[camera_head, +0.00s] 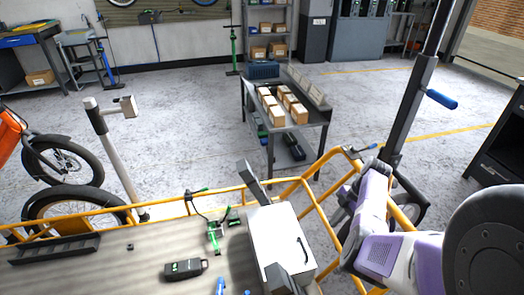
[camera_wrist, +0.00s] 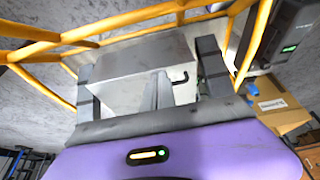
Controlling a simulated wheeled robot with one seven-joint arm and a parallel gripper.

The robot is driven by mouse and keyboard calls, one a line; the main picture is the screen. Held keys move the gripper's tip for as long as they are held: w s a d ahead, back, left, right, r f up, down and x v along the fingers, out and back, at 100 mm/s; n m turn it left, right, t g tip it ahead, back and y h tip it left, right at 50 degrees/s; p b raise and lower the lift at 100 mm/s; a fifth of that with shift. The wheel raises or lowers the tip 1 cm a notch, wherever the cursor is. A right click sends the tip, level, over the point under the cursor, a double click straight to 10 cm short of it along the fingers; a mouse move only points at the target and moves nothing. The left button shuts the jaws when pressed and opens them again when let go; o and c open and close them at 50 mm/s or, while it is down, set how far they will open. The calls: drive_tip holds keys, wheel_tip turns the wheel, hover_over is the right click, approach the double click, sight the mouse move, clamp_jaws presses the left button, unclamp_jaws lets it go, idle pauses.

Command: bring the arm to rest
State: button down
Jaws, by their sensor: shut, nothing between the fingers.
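My gripper (camera_wrist: 158,88) shows in the wrist view as two slim grey fingers close together, shut and empty. They point at a pale grey box with a black hook-shaped handle (camera_wrist: 130,60); I cannot tell whether they touch it. In the head view my purple and white arm is folded at the right, over the yellow rail, and the fingertips cannot be made out. The same box (camera_head: 275,230) sits on the wooden cargo deck (camera_head: 120,255) left of my arm, with a dark upright piece at each end.
A yellow tube rail (camera_head: 300,195) surrounds the deck. A black device (camera_head: 185,269) and green-handled tools (camera_head: 215,235) lie on it. Beyond stands a grey cart (camera_head: 315,115) with small cartons. A dark post (camera_head: 410,110) with a blue handle rises beside my arm. The grey floor between is open.

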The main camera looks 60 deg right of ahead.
drive_tip(key=d+r+m+h, duration=0.5)
drive_tip(key=d+m+h, duration=0.5)
drive_tip(key=d+m, duration=0.1)
drive_tip(key=w+a+r+m+t+h+p, duration=0.1)
drive_tip(key=w+a+r+t+h, duration=0.1)
drive_tip(key=w+a+r, duration=0.3)
drive_tip(key=w+a+r+m+t+h+p, duration=0.1)
drive_tip(key=w+a+r, duration=0.1)
drive_tip(key=a, duration=0.6)
drive_tip(key=w+a+r+t+h+p, duration=0.1)
drive_tip(key=w+a+r+t+h, duration=0.1)
drive_tip(key=w+a+r, duration=0.3)
drive_tip(key=s+a+r+n+t+y+p, duration=0.1)
drive_tip(key=s+a+r+t+y, duration=0.15)
drive_tip(key=a+r, duration=0.6)
drive_tip(key=s+a+r+n+t+y+p, duration=0.1)
drive_tip(key=a+r+t+y, duration=0.2)
drive_tip(key=a, duration=1.1)
drive_tip(key=s+a+r+n+t+y+p, duration=0.1)
drive_tip(key=s+a+r+t+y+p, duration=0.15)
drive_tip(key=a+r, duration=0.6)
drive_tip(key=s+a+f+n+g+y, duration=0.1)
drive_tip(key=s+a+f+y, duration=0.2)
drive_tip(key=a, duration=0.5)
drive_tip(key=shift+s+a+n+g+y, duration=0.25)
drive_tip(key=shift+s+n+g+y, duration=0.2)
drive_tip(key=shift+s, duration=0.4)
